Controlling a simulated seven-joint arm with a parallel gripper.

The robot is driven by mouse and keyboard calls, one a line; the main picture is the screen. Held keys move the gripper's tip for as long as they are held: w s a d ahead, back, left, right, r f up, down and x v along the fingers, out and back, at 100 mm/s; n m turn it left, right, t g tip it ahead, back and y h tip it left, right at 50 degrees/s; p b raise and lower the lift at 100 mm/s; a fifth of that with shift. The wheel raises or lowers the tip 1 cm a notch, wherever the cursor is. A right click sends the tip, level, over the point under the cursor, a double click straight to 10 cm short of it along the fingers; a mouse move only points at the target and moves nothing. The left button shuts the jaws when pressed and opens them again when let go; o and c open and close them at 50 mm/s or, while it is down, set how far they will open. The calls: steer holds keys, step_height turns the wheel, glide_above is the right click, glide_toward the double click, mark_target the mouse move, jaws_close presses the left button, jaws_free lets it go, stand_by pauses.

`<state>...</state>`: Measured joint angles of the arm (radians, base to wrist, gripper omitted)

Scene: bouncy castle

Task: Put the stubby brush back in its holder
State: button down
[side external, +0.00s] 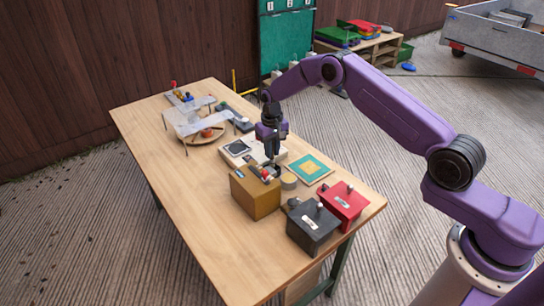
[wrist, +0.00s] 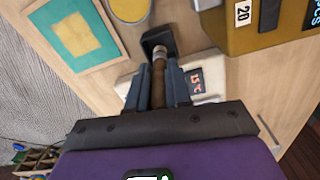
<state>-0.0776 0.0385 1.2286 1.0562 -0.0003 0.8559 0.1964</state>
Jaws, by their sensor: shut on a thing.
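My gripper (wrist: 158,77) is shut on the stubby brush (wrist: 158,85), with its fingers on either side of the brown handle. A pale metal band shows at the handle's far end. A black, flared piece (wrist: 158,38) meets the band there; I cannot tell surely whether it is the holder or the brush head. In the side view my gripper (side external: 271,156) points down just behind the mustard box (side external: 255,196). The brush is too small and covered to make out there.
The teal and yellow square (side external: 308,168) and a round tan piece (side external: 289,181) lie close on the right. A black box (side external: 312,229) and red box (side external: 343,205) stand at the front right. A clear stand (side external: 190,120) is further back. The table's left front is bare.

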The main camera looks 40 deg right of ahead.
steer(key=shift+f, duration=1.55)
steer(key=shift+f, duration=0.2)
steer(key=c, duration=1.1)
jaws_free()
steer(key=shift+o, duration=0.2)
steer(key=shift+r, duration=0.15)
step_height(320, 180, up, 12)
steer(key=shift+r, duration=0.1)
